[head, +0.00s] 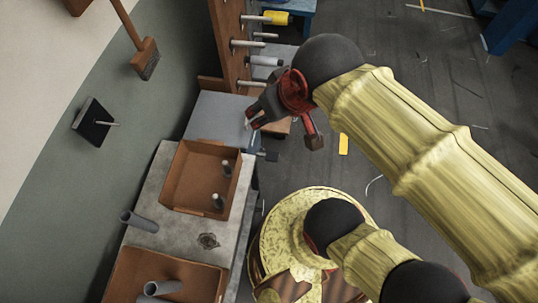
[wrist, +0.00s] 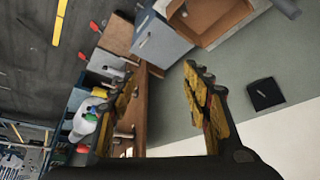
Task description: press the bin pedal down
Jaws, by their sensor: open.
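The bin (head: 216,118) is a blue-grey box with a flat top, at the far end of the grey bench in the head view. It also shows at the top of the wrist view (wrist: 160,42). A small dark piece (head: 268,155) sticks out low at its right side and looks like the pedal. I cannot tell how far down it is. My gripper (head: 283,130) is above and right of the bin in the picture, apart from the pedal. In the wrist view, its two fingers (wrist: 165,72) are spread with nothing between them.
A grey bench (head: 165,190) with brown trays (head: 186,205) stands beside the bin. A brown upright board with pegs (head: 230,45) rises behind it. Dark floor (head: 430,100) lies open to the right.

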